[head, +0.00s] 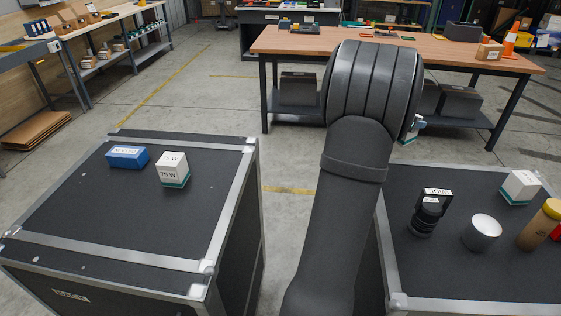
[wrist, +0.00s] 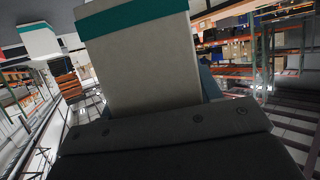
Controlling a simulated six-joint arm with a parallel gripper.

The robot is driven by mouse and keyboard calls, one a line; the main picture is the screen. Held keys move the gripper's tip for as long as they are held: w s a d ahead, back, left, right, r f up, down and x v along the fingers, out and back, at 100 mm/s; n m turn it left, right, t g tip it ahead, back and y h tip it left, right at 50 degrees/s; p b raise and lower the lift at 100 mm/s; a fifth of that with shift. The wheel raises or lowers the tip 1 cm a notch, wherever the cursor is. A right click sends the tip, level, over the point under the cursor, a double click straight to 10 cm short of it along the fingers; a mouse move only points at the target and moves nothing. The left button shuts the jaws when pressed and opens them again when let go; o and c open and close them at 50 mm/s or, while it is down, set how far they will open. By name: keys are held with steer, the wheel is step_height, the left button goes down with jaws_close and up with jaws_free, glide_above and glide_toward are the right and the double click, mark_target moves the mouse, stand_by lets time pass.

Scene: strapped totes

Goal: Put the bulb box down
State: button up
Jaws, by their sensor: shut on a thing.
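A white bulb box with a teal band (wrist: 150,60) fills the upper middle of the wrist view. My gripper (wrist: 165,125) is shut on it; a dark finger shows across the bottom of that view. In the head view my arm hides most of the gripper, and only a white and teal bit of the held box (head: 408,138) shows past the arm's right side. Another white and teal box, marked 75 W (head: 172,169), stands on the left black case (head: 90,215). A similar box (head: 520,187) stands on the right black case (head: 460,285).
A blue box (head: 127,157) lies beside the 75 W box. The right case also carries a black lens-like object (head: 427,215), a grey-white cylinder (head: 482,232) and a tan bottle (head: 540,225). A wooden workbench (head: 290,42) stands behind. The left case's front half is clear.

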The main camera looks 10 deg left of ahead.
steer(key=w+a+n+t+y, duration=0.2)
steer(key=w+a, duration=0.1)
steer(key=a, duration=0.9)
steer(key=w+a+n+t+y, duration=0.1)
steer(key=w+a+n+y, duration=0.15)
steer(key=a, duration=0.85)
steer(key=s+a+r+n+t+y, duration=0.1)
steer(key=s+a+n+y, duration=0.15)
steer(key=a, duration=1.15)
steer(key=s+a+r+n+t+y, duration=0.1)
steer(key=a+n+y, duration=0.2)
steer(key=a, duration=1.1)
steer(key=n+g+y, duration=0.4)
steer(key=n+y, duration=0.5)
steer(key=y, duration=0.1)
glide_above(76, 201)
step_height(76, 201, down, 7)
steer(key=shift+a+f, duration=0.1)
steer(key=shift+f, duration=1.65)
